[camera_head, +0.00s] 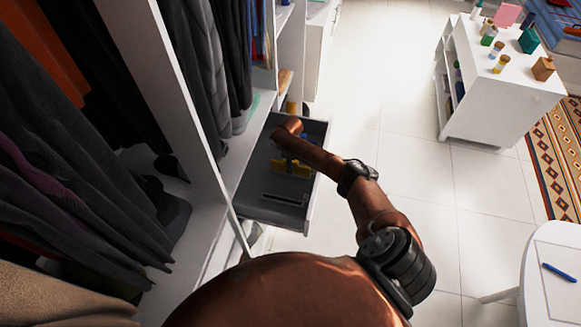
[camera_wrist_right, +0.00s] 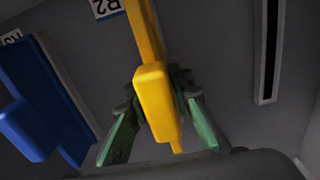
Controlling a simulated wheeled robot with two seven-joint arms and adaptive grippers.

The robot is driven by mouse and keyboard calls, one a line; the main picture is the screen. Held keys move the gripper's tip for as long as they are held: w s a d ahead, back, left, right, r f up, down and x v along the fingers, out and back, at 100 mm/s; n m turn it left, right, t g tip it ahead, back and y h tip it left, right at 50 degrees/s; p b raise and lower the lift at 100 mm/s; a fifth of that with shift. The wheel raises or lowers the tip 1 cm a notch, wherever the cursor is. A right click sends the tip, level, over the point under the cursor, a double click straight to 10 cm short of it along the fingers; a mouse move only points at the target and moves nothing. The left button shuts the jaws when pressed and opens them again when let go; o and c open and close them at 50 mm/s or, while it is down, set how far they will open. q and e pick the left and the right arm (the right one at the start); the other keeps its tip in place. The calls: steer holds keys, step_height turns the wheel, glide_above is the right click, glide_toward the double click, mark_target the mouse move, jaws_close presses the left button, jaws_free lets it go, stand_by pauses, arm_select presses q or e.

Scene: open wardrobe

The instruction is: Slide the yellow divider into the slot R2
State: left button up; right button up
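The yellow divider (camera_head: 292,168) is in the open drawer (camera_head: 265,211) in the head view. In the right wrist view the yellow divider (camera_wrist_right: 153,95) runs from a front knob up past the label R2 (camera_wrist_right: 104,7). My right gripper (camera_wrist_right: 156,88) has its green fingers closed against both sides of it. I cannot tell how deep the divider sits in slot R2. In the head view my right arm covers much of this gripper. My left gripper is not in view.
A blue divider (camera_wrist_right: 42,95) stands left of the yellow one, by another label. An empty dark slot (camera_wrist_right: 268,50) is at the right. The wardrobe's white upright (camera_head: 170,85) borders the drawer. Free floor (camera_head: 425,185) lies to the right, before a white cabinet (camera_head: 505,105).

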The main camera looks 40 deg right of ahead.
steer(key=o, duration=0.4)
step_height(320, 180, up, 12)
stand_by(0.6)
stand_by(0.4)
